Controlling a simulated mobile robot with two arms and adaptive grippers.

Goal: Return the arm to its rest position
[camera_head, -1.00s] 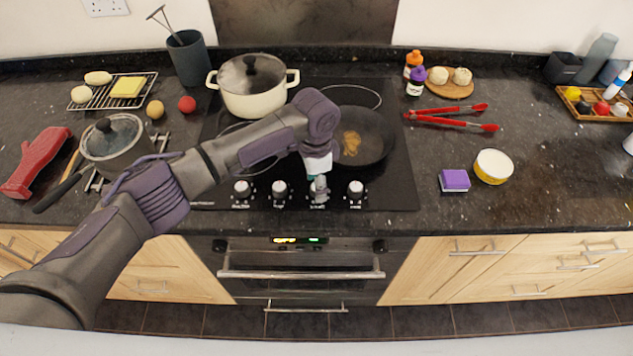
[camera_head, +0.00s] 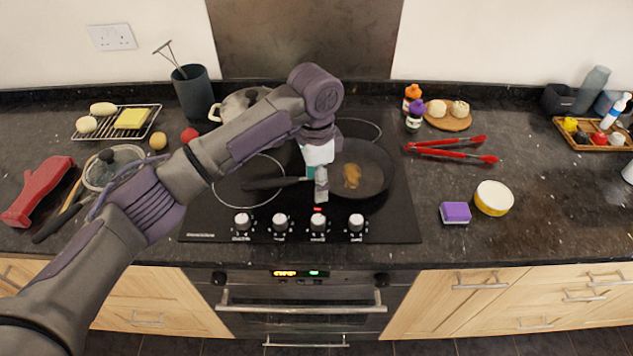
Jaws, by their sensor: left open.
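My left arm comes in from the lower left and reaches over the hob. Its gripper (camera_head: 320,192) points down above the front of the hob, beside the frying pan, with the jaws open and nothing seen between them. The frying pan (camera_head: 372,185) sits on the right of the hob with a brown piece of food (camera_head: 352,175) in it. Its dark handle (camera_head: 275,183) runs left behind the gripper. A small red light shows just below the gripper, above a knob. My right gripper is not in view.
A cream pot (camera_head: 232,106) behind the hob is mostly hidden by my arm. A glass-lidded saucepan (camera_head: 125,157) is partly behind my forearm. Red tongs (camera_head: 450,150), a purple sponge (camera_head: 455,212) and a white-yellow tub (camera_head: 493,198) lie right of the hob. The front right counter is clear.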

